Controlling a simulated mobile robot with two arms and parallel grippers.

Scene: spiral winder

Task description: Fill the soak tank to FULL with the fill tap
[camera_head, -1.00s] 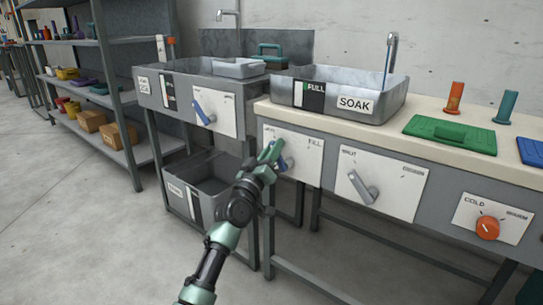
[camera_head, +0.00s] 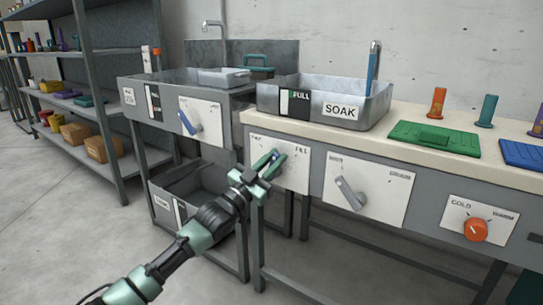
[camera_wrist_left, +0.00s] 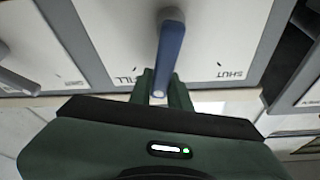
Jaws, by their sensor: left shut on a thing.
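My left gripper (camera_head: 268,165) is shut on the blue lever of the fill tap, on a white panel (camera_head: 291,177) marked FILL at its right. In the left wrist view the blue lever (camera_wrist_left: 170,57) runs down between the green fingers (camera_wrist_left: 163,90), its tip nearer FILL than SHUT. The grey soak tank (camera_head: 378,108) stands on the counter above, labelled SOAK. My right gripper is not in view.
Right of the fill panel are a grey-lever panel (camera_head: 366,192) and an orange COLD knob (camera_head: 476,230). A second sink (camera_head: 215,90) with its own blue lever (camera_head: 191,122) stands left. A green board (camera_head: 434,139) lies on the counter. The floor in front is clear.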

